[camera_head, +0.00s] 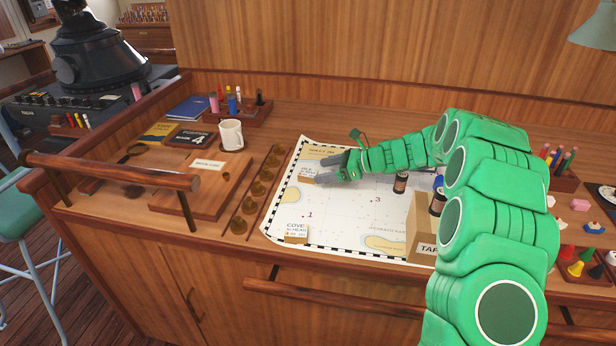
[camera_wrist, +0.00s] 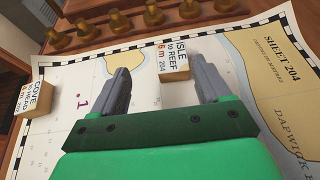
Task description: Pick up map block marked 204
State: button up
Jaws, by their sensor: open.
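A small tan map block (camera_head: 306,179) with a white label lies on the upper left of the chart. In the wrist view this block (camera_wrist: 175,60) reads "ISLE to REEF 6 m 204". My gripper (camera_head: 325,167) is open and low over the chart, just right of the block in the head view. In the wrist view the block sits near the tips of my gripper (camera_wrist: 162,75), between the two fingers, closer to the right one. No finger clearly touches it. A second block (camera_head: 296,236), "COVE to HEAD", stands at the chart's lower left; it also shows in the wrist view (camera_wrist: 35,98).
The chart (camera_head: 330,235) lies on the wooden desk. A rack of brass pegs (camera_head: 253,194) runs along its left edge. A mug (camera_head: 231,135) stands beyond the rack. Bottles (camera_head: 401,182) and a cardboard box (camera_head: 422,230) stand on the chart's right side, by my arm.

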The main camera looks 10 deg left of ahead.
aim_at(303, 172)
jog(key=shift+w+f, duration=0.3)
jog(key=shift+w, duration=0.15)
jog(key=shift+w+x, duration=0.15)
jog(key=shift+x, duration=1.8)
jog(key=shift+w+x, duration=0.2)
jog(key=shift+x, duration=1.75)
jog(key=shift+r, duration=0.15)
jog(key=shift+c, duration=0.2)
jog(key=c, duration=1)
jog(key=shift+r, duration=0.1)
